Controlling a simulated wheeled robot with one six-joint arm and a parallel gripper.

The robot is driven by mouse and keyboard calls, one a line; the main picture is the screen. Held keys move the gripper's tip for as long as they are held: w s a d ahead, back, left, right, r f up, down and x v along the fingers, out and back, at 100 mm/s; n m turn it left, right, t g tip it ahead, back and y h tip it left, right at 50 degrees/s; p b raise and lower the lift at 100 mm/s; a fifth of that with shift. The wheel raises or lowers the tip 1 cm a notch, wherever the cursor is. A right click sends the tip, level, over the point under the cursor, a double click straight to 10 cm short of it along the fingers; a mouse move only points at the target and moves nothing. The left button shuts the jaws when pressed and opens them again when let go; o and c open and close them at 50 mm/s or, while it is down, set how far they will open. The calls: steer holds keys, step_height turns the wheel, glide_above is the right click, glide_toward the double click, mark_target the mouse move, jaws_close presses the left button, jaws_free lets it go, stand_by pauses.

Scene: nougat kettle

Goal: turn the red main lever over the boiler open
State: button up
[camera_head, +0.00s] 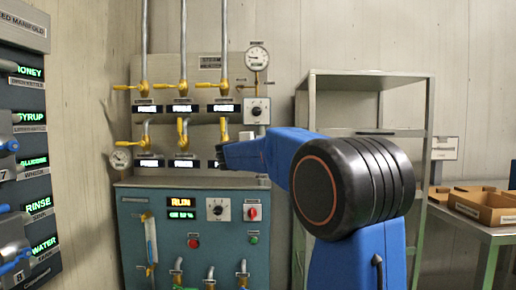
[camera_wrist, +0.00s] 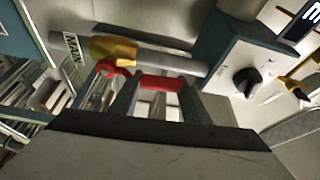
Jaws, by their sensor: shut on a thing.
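The red main lever (camera_wrist: 162,83) shows in the wrist view, its red hub by a yellow valve body (camera_wrist: 112,50) on a grey pipe. A tag reading MAIN (camera_wrist: 72,45) is on the same pipe. My gripper (camera_wrist: 158,98) is shut on the lever's red grip, with a finger on either side. In the head view my blue arm reaches left to the front of the piping above the teal boiler cabinet (camera_head: 150,190). The lever cannot be made out there, and my arm covers that spot.
A box with a black knob (camera_wrist: 246,82) is close right of the lever in the wrist view. Several yellow-handled valves (camera_head: 182,130) and a gauge (camera_head: 257,58) are above the cabinet. A metal rack (camera_head: 430,120) and a table with a cardboard box (camera_head: 480,205) stand at right.

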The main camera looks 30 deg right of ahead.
steer(key=shift+s+d+m, duration=0.2)
steer(key=shift+d+m, duration=0.1)
steer(key=shift+m, duration=0.2)
steer(key=shift+f+g, duration=0.1)
steer(key=shift+g, duration=0.2)
steer(key=o, duration=1.5)
steer(key=v, duration=1.7)
steer(key=shift+s, duration=0.25)
